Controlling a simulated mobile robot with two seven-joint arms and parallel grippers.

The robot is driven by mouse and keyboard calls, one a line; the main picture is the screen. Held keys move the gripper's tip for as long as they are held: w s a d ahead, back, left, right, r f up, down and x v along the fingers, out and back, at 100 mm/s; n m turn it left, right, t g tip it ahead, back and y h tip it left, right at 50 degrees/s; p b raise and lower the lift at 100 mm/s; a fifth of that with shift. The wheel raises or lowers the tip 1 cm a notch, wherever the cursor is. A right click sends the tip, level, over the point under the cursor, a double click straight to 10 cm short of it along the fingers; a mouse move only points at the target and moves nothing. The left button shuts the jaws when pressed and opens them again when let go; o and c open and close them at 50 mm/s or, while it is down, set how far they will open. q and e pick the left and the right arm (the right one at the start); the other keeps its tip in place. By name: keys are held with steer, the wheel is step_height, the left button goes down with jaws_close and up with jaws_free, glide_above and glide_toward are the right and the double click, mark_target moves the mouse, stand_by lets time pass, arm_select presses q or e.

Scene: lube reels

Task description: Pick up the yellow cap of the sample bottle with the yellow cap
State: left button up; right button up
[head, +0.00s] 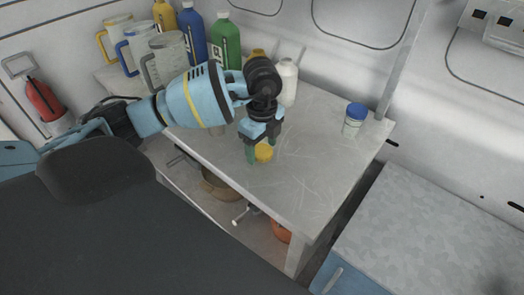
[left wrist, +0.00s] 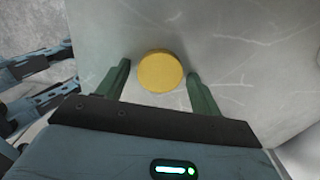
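The yellow cap (head: 264,152) is at the left part of the light grey worktop (head: 310,180), below my left gripper. It also shows from above in the left wrist view as a round yellow disc (left wrist: 160,71). The bottle body under it is hidden in both views. My left gripper (head: 259,153) points down over the cap, its green fingers open. In the left wrist view a finger stands on each side of the cap, with a gap visible on the left and a small one on the right. My right gripper is not in view.
A clear bottle with a blue cap (head: 354,120) stands at the worktop's right. A white bottle (head: 287,82) stands behind my left gripper. Blue (head: 192,35) and green (head: 226,42) bottles and several jugs (head: 140,45) line the back left. The worktop's middle and front are clear.

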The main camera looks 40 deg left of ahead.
mark_target(260, 152)
arm_select(q)
steer(key=c, duration=0.7)
steer(key=shift+c, duration=0.2)
steer(key=shift+r, duration=0.15)
steer(key=shift+r, duration=0.7)
steer(key=shift+s+r, duration=0.15)
steer(key=shift+r, duration=0.35)
steer(key=shift+s+r, duration=0.15)
steer(key=shift+r, duration=0.35)
steer(key=s+r, duration=0.1)
steer(key=s, duration=1.4)
steer(key=shift+s+r, duration=0.15)
steer(key=shift+s, duration=0.1)
